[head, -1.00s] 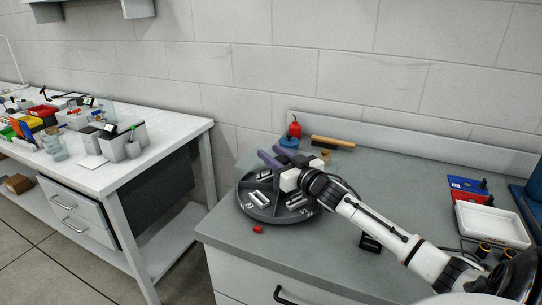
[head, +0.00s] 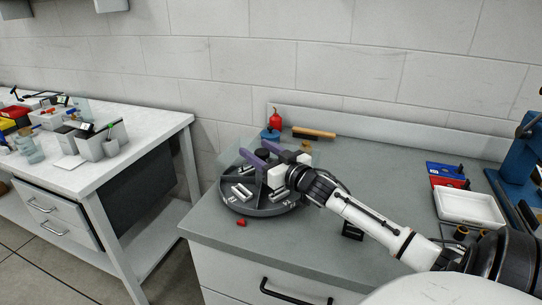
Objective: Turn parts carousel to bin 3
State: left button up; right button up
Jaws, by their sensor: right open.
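The parts carousel (head: 254,209) is a dark grey round tray with divided bins, near the left end of the grey workbench. Silver metal parts (head: 242,192) lie in its front bins. My right gripper (head: 257,157) is over the far side of the carousel, its two purple fingers apart and pointing to the far left. I cannot tell whether a finger touches the carousel. The gripper and wrist hide the carousel's right and far bins, and no bin numbers are readable. My left gripper is not in view.
A small red piece (head: 241,223) lies on the bench in front of the carousel. Behind it stand a red oil can (head: 275,121) and a wooden-handled brush (head: 314,133). A white tray (head: 470,208) is at right. A white table (head: 80,165) stands left across a gap.

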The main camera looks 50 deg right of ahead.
jog(key=s, duration=0.5)
jog(key=s+a, duration=0.1)
jog(key=s, duration=0.2)
